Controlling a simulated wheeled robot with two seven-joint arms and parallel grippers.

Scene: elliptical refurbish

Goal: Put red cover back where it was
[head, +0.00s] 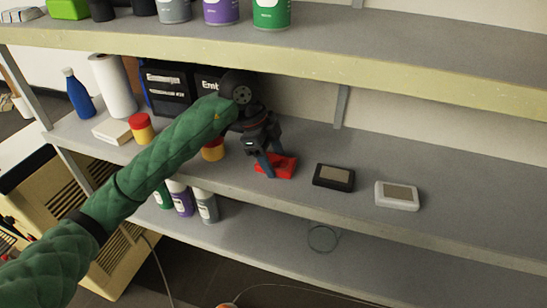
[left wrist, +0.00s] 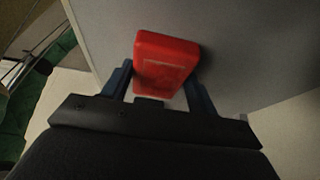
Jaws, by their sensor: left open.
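The red cover (head: 284,168) is a small red block on the grey middle shelf, left of a black device. My left gripper (head: 268,170) reaches down to it from above, with its fingers at the cover's left part. In the left wrist view the red cover (left wrist: 166,62) shows between the two open blue fingers of my left gripper (left wrist: 163,75), with a finger on each side. Whether the fingers touch it I cannot tell. My right gripper is not in view.
To the right on the shelf lie the black device (head: 333,177) and a white device (head: 397,195). Red-and-yellow jars (head: 141,128), black boxes (head: 167,86), a paper roll (head: 113,85) and a blue bottle (head: 77,93) stand left. The upper shelf (head: 400,55) overhangs. The shelf's right end is clear.

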